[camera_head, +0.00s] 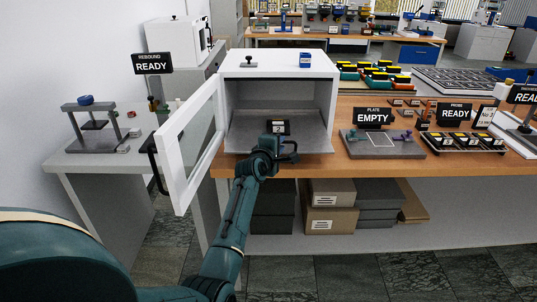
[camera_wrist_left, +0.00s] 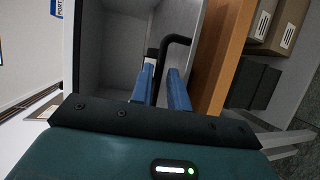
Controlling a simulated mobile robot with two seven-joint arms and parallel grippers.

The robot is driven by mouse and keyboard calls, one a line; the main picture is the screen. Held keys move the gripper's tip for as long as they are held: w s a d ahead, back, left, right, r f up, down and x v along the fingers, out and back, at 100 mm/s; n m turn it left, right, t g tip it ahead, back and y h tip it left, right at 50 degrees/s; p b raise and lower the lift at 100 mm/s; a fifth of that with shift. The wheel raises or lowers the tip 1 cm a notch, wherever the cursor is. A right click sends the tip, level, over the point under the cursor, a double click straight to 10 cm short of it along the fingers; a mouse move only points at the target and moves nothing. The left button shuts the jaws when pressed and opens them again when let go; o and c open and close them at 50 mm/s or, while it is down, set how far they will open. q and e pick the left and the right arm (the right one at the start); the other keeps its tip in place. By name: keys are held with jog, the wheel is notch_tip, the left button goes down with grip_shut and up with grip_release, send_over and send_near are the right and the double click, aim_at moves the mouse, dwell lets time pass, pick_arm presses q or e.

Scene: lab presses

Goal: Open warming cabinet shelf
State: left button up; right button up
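The warming cabinet (camera_head: 328,90) is a white box on the wooden bench. Its glazed door (camera_head: 196,135) stands swung open to the left. Inside, near its floor, is a grey shelf (camera_head: 305,133) with a small dark block (camera_head: 283,124) on it. A black bent handle (camera_head: 291,147) sits at the shelf's front; it also shows in the left wrist view (camera_wrist_left: 177,39). My left gripper (camera_head: 274,143) is at this handle. In the left wrist view its blue fingers (camera_wrist_left: 160,82) sit close on both sides of the black bar and look shut on it. My right gripper is out of view.
A plate fixture (camera_head: 398,148) labelled EMPTY stands right of the cabinet, and probe parts (camera_head: 470,143) lie farther right. A small press (camera_head: 94,122) is on the left table. The open door is close to my left arm.

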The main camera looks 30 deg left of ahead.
pick_arm(q)
jog(key=v, duration=1.1)
jog(key=shift+f, duration=0.15)
